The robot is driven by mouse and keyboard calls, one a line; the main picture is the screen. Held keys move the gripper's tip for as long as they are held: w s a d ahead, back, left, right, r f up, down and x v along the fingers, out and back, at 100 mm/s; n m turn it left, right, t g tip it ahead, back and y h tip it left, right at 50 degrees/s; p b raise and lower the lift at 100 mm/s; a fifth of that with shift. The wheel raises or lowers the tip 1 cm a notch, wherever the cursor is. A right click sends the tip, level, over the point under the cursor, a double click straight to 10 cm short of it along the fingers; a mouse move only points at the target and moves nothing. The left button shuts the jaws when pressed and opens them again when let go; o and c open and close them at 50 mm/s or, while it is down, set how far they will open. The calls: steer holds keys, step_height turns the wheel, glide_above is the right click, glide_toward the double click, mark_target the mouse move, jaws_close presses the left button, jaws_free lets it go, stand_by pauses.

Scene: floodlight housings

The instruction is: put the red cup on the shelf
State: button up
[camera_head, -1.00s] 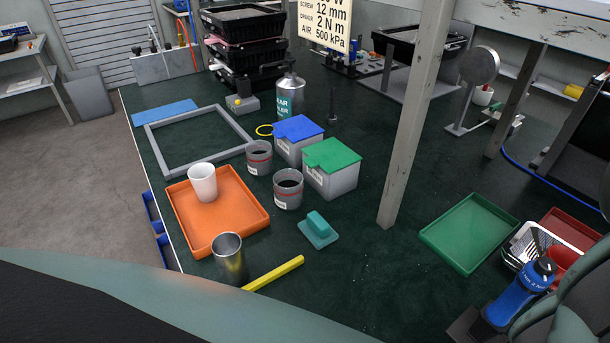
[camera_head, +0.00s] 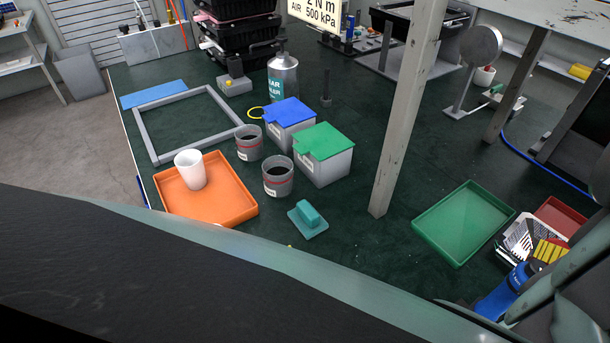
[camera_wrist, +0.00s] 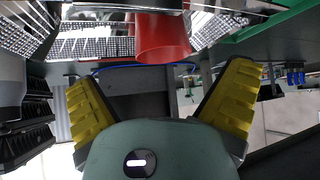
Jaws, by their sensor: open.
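The red cup (camera_wrist: 162,36) shows in the wrist view at top centre, just beyond my fingertips and between their lines. It appears upside down there, beside shiny perforated metal. My gripper (camera_wrist: 158,76) is open, its yellow-padded fingers spread wide with nothing between them. In the head view my yellow finger pads (camera_head: 550,252) are at the lower right, over the wire basket (camera_head: 515,240); I cannot make out the cup there. A raised shelf board (camera_head: 550,18) spans the upper right of the head view.
A green tray (camera_head: 462,222) and a red tray (camera_head: 562,215) are nearby. A grey post (camera_head: 402,120) rises from the bench. An orange tray (camera_head: 225,205) holds a white cup (camera_head: 190,170).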

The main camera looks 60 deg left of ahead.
mark_target(547, 264)
steer(key=shift+a+p+x, duration=0.15)
steer(key=shift+p+x, duration=0.25)
steer(key=shift+x, duration=0.8)
steer(key=shift+a+p+x, duration=0.15)
steer(key=shift+p+x, duration=0.2)
steer(key=shift+x, duration=1.95)
steer(key=shift+d, duration=0.1)
steer(key=c, duration=1)
steer(key=shift+r, duration=0.15)
steer(key=shift+c, duration=0.2)
